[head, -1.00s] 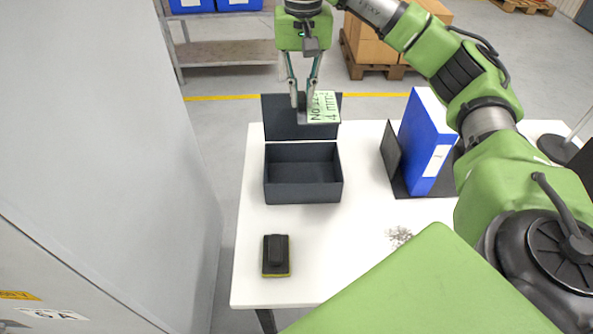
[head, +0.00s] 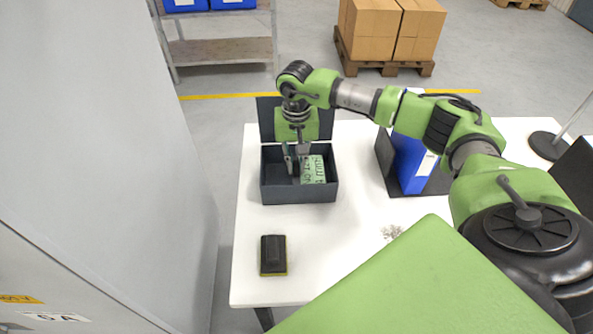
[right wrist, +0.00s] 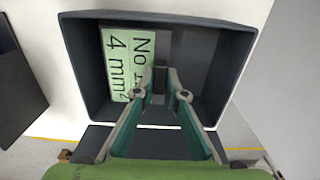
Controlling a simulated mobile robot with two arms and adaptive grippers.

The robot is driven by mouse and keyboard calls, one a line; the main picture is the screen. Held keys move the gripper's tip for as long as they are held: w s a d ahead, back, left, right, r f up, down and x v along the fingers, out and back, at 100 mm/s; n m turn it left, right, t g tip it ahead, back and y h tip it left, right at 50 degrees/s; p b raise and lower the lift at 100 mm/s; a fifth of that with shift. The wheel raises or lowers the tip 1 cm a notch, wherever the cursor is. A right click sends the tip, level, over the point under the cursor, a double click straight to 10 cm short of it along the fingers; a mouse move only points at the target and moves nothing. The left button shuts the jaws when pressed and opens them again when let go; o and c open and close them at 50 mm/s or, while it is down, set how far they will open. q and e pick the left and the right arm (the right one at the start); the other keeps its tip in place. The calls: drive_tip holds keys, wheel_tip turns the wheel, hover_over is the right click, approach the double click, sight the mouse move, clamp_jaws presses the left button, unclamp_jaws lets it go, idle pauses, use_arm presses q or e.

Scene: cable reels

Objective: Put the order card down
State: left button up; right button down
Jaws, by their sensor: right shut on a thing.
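The order card (head: 316,171) is light green with dark writing, partly "4 mm²" in the right wrist view (right wrist: 119,78). It is inside the dark open box (head: 300,195), whose walls surround it in the right wrist view (right wrist: 80,62). My right gripper (head: 296,168) reaches down into the box and is shut on the card's edge; its fingertips (right wrist: 160,84) cover part of the writing. I cannot tell whether the card touches the box floor. My left gripper is not in view.
The box stands on a white table (head: 340,240) with its lid (head: 266,120) raised behind. A black eraser-like block (head: 273,255) lies in front. A blue binder (head: 410,165) stands to the right, with small grey bits (head: 392,231) nearby.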

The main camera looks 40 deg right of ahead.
sight(297, 166)
wheel_tip(297, 166, down, 4)
drive_tip(key=shift+r, duration=0.2)
drive_tip(key=shift+f, duration=0.25)
drive_tip(key=c, duration=2)
unclamp_jaws()
drive_tip(key=shift+c, duration=0.2)
drive_tip(key=shift+r, duration=0.1)
drive_tip(key=shift+r+p, duration=0.2)
drive_tip(key=shift+p, duration=0.15)
drive_tip(key=shift+r+b, duration=0.3)
wheel_tip(297, 166, up, 11)
drive_tip(key=shift+r+b, duration=0.1)
drive_tip(key=shift+b, duration=0.9)
